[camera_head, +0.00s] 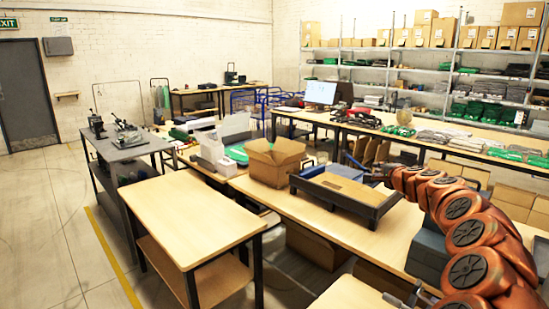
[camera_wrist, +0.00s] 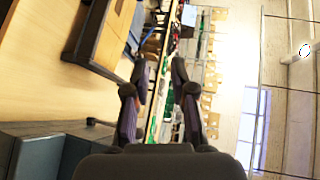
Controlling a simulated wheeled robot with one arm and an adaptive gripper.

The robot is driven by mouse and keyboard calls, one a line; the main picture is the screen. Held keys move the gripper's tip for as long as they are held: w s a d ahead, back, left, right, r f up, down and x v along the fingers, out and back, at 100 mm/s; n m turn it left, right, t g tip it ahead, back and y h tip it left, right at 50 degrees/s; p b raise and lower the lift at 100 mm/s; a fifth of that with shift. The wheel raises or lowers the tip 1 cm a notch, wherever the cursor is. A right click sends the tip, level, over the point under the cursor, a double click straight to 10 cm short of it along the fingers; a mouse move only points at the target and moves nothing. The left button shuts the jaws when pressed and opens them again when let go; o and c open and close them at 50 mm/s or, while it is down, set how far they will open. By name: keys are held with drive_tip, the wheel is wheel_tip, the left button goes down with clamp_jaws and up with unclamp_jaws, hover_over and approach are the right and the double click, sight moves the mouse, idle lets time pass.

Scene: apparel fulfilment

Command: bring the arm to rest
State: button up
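My arm, in orange segments, reaches in from the right of the head view. My gripper (camera_head: 374,173) is small there, beside the right end of a dark-rimmed tray (camera_head: 345,192) on the long table. In the wrist view my gripper (camera_wrist: 160,78) has its two dark fingers apart, with nothing between them. The tray also shows at the upper left of the wrist view (camera_wrist: 98,35), clear of the fingers. I cannot tell the exact height of the gripper above the table.
An open cardboard box (camera_head: 275,163) stands left of the tray. A grey-blue bin (camera_head: 428,257) sits under my arm and shows at the lower left of the wrist view (camera_wrist: 42,150). A lower wooden table (camera_head: 190,215) is bare. Folded garments lie on the back table (camera_head: 400,132).

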drive_tip(key=s+a+r+n+g+y, duration=0.1)
drive_tip(key=s+a+r+n+y, duration=0.15)
drive_tip(key=a, duration=0.35)
drive_tip(key=s+a+r+n+g+y, duration=0.1)
drive_tip(key=s+a+n, duration=0.1)
drive_tip(key=s+a, duration=0.3)
drive_tip(key=s+a+r+n+g+y, duration=0.1)
drive_tip(key=s+a+n+y, duration=0.1)
drive_tip(key=a, duration=0.6)
drive_tip(key=s+a+f+n+g, duration=0.35)
drive_tip(key=s+a, duration=0.25)
drive_tip(key=s, duration=0.5)
drive_tip(key=s+a+f+n+g, duration=0.2)
drive_tip(key=s+a+n+g, duration=0.25)
drive_tip(key=s, duration=0.75)
drive_tip(key=s+d+f+g+h, duration=0.2)
drive_tip(key=s+d+f, duration=0.2)
drive_tip(key=s, duration=0.7)
drive_tip(key=s+d+f+n+g+h, duration=0.1)
drive_tip(key=s+d+f, duration=0.3)
drive_tip(key=s, duration=0.7)
drive_tip(key=s+d+f+n+g+h, duration=0.1)
drive_tip(key=s+d+f+g+h, duration=0.2)
drive_tip(key=s, duration=0.8)
wheel_tip(320, 180, down, 2)
drive_tip(key=shift+s+d+f+h, duration=0.25)
drive_tip(key=shift+d+h, duration=0.3)
drive_tip(key=shift+d, duration=0.35)
drive_tip(key=shift+a, duration=0.1)
